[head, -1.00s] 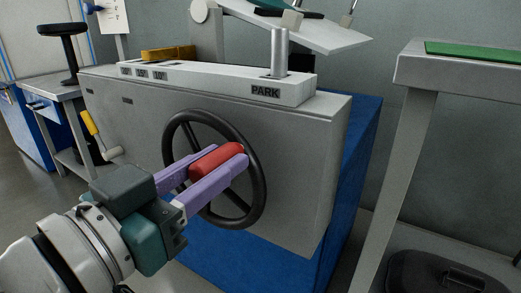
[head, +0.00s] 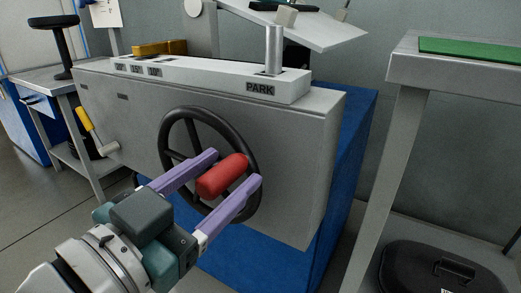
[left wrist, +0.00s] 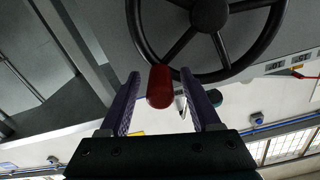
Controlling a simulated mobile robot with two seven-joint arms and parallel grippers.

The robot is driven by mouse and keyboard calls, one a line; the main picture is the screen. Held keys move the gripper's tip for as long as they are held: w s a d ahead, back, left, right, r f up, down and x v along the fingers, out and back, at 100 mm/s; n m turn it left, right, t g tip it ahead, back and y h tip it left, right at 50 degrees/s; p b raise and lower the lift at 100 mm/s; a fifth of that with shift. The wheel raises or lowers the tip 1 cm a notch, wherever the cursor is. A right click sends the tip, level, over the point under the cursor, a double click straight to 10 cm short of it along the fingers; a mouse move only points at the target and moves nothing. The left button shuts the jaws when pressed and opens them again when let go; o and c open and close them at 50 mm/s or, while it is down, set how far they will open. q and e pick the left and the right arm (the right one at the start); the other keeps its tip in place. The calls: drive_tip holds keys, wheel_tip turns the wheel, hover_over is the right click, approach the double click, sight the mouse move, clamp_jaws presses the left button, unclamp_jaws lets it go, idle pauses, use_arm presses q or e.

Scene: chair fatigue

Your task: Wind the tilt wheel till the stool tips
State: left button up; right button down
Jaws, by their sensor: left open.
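The dark tilt wheel (head: 166,140) stands on the front of a grey cabinet, and part of it also shows in the left wrist view (left wrist: 278,28). Its red grip (head: 222,177) sticks out toward me. My left gripper (head: 235,167) is open, with one purple finger on each side of the red grip. In the left wrist view, the red grip (left wrist: 160,88) lies between the fingers with gaps on both sides. A tilted pale plate (head: 325,32) above the cabinet has dark parts on it, cut off by the top edge; I cannot tell whether they are the stool. My right gripper is out of view.
A metal post (head: 273,50) rises from the cabinet top by a PARK label (head: 260,88). A yellow-handled crank (head: 85,120) is at the left. A black-seated stool (head: 53,22) stands on the left bench. A table with a green mat (head: 470,48) is at the right.

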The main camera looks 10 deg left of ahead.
use_arm(q)
drive_tip(key=p+v, duration=0.3)
drive_tip(key=v, duration=0.7)
drive_tip(key=a+r+n+g+y+p, duration=0.3)
drive_tip(key=r+g+y+p, duration=0.25)
drive_tip(key=r+p, duration=1.6)
drive_tip(key=s+a+r+n+g+p, duration=0.1)
drive_tip(key=s+r+g+p, duration=0.35)
drive_tip(key=r+p, duration=0.65)
drive_tip(key=s+a+r+n+g+p, duration=0.1)
drive_tip(key=s+r+g+p, duration=0.2)
drive_tip(key=s+r+p, duration=0.75)
drive_tip(key=w+r+p, duration=0.2)
drive_tip(key=r+p, duration=1.4)
drive_tip(key=p, duration=0.3)
drive_tip(key=w+r+p, duration=0.2)
drive_tip(key=r+p, duration=1.4)
drive_tip(key=p, duration=0.4)
drive_tip(key=shift+d, duration=0.15)
